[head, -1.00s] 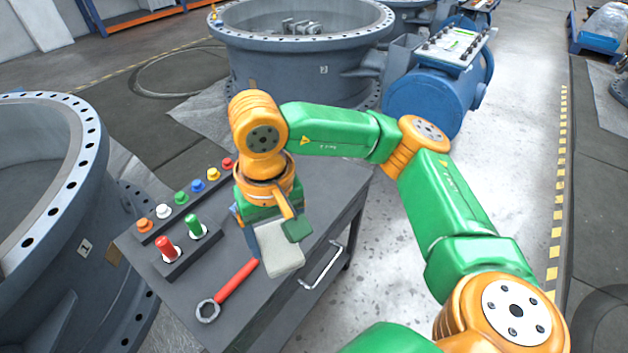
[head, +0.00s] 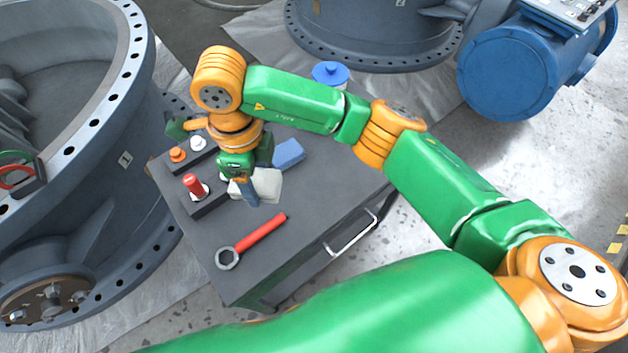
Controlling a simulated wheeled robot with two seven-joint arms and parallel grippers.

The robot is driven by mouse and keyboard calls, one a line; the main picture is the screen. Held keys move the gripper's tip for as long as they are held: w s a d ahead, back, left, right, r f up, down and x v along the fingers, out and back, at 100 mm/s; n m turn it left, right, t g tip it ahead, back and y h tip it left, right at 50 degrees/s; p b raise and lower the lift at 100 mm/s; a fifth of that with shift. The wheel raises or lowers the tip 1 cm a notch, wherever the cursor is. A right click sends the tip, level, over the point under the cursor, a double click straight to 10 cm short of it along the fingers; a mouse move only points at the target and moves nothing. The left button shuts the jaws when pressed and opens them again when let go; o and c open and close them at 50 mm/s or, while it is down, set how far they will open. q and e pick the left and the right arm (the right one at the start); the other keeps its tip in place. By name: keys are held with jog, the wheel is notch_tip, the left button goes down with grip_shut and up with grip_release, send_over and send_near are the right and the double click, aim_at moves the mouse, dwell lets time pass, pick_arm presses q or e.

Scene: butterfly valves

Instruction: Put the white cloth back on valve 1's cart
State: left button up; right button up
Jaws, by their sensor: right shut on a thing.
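The white cloth (head: 266,184) is a pale folded piece at my right gripper (head: 247,192), over the cart's top. My right gripper points down and is shut on the cloth; its fingers cover part of the cloth. I cannot tell whether the cloth touches the cart's top. The dark grey cart (head: 320,205) stands beside valve 1 (head: 100,195), the large grey ring body at the left with a "1" label. My left gripper is not in view.
On the cart are a red ring wrench (head: 262,233), a red-handled piece (head: 194,186) in a dark block, orange and white knobs, and a blue item (head: 288,153). A blue-lidded container (head: 330,75) is behind. The cart's right front top is clear.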

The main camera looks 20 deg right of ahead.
jog(key=p, duration=0.1)
send_near(315, 188)
jog(key=s+a, duration=0.1)
jog(key=a, duration=0.2)
jog(key=d+f, duration=0.3)
jog(key=shift+w, duration=0.4)
notch_tip(315, 188, down, 4)
jog(key=shift+w+r, duration=0.1)
jog(key=shift+r, duration=0.15)
jog(key=shift+f, duration=0.1)
jog(key=o, duration=1.1)
jog(key=shift+o, duration=0.2)
jog(key=shift+r, duration=0.2)
notch_tip(315, 188, up, 12)
